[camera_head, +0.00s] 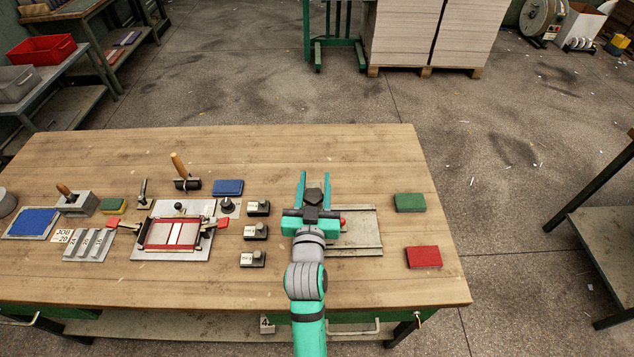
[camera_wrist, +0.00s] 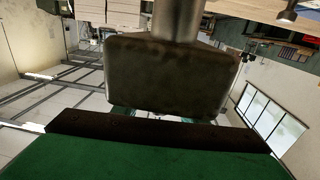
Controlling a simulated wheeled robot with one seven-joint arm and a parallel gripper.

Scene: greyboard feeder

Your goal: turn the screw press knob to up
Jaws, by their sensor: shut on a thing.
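My gripper (camera_head: 314,183) is at the right-middle of the bench, over the left side of a grey railed plate (camera_head: 358,232). A red ball end (camera_head: 342,221) sticks out just right of it; the rest of that part is hidden under my wrist. In the wrist view a dark block (camera_wrist: 170,75) with a metal stem (camera_wrist: 178,20) fills the middle, and seems to be the screw press knob. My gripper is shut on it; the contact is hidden. A dark bar and a green surface (camera_wrist: 150,155) lie below it in that view.
Left of my gripper stand several small labelled black blocks (camera_head: 257,232) and a red-framed clamp plate (camera_head: 173,235). A green pad (camera_head: 409,202) and a red pad (camera_head: 423,257) lie at the right.

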